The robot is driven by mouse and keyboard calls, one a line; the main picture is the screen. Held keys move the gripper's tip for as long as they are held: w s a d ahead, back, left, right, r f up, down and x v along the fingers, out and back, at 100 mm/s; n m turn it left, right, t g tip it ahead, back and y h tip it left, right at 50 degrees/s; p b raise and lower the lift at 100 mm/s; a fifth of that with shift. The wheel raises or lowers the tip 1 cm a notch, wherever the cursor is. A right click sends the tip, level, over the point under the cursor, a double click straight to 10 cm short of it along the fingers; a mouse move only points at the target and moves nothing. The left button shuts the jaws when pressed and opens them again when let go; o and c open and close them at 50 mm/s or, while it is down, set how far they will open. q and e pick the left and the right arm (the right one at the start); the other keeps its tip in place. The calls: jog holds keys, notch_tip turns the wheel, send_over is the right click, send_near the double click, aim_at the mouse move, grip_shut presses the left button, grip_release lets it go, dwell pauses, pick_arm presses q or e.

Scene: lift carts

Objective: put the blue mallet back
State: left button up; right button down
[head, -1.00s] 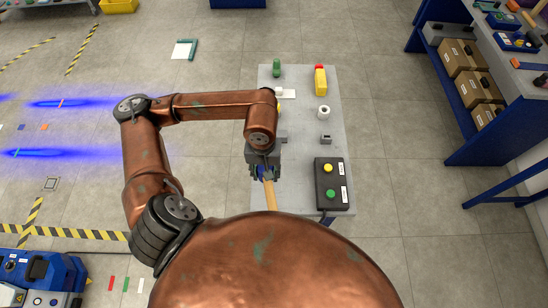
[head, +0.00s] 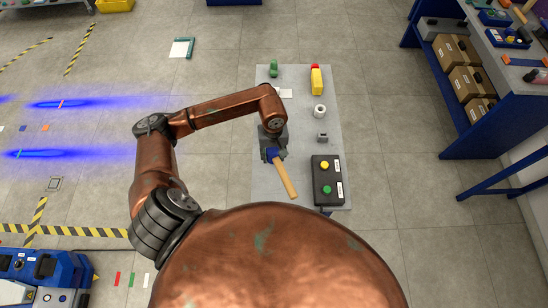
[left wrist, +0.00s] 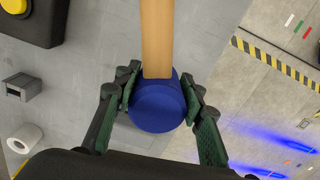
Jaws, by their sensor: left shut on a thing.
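The blue mallet has a blue head and a pale wooden handle. Its handle (head: 287,181) shows in the head view over the grey bench top (head: 262,190), slanting toward the lower right. My left gripper (head: 273,153) is shut on the mallet's head. In the left wrist view the blue head (left wrist: 157,107) sits between the two fingers of my left gripper (left wrist: 160,98), with the handle running up out of the picture. I cannot tell the exact height above the bench. My right gripper is not in view.
On the bench are a control box (head: 327,185) with yellow and green buttons, a white roll (head: 319,111), a small grey block (head: 322,138), a yellow item (head: 316,80) and a green item (head: 274,69). A blue shelf unit (head: 470,120) stands at right.

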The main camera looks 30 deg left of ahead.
pick_arm(q)
jog(key=shift+w+f, duration=0.45)
jog(key=shift+f, duration=0.05)
notch_tip(320, 180, down, 3)
jog(key=shift+w+r+p, duration=0.1)
jog(key=shift+p, duration=0.4)
jog(key=shift+a+f, duration=0.1)
jog(key=shift+f, duration=0.15)
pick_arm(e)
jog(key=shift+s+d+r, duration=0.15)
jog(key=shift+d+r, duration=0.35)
pick_arm(q)
jog(key=shift+f, duration=0.2)
jog(key=o, duration=1.5)
jog(key=shift+c, duration=0.2)
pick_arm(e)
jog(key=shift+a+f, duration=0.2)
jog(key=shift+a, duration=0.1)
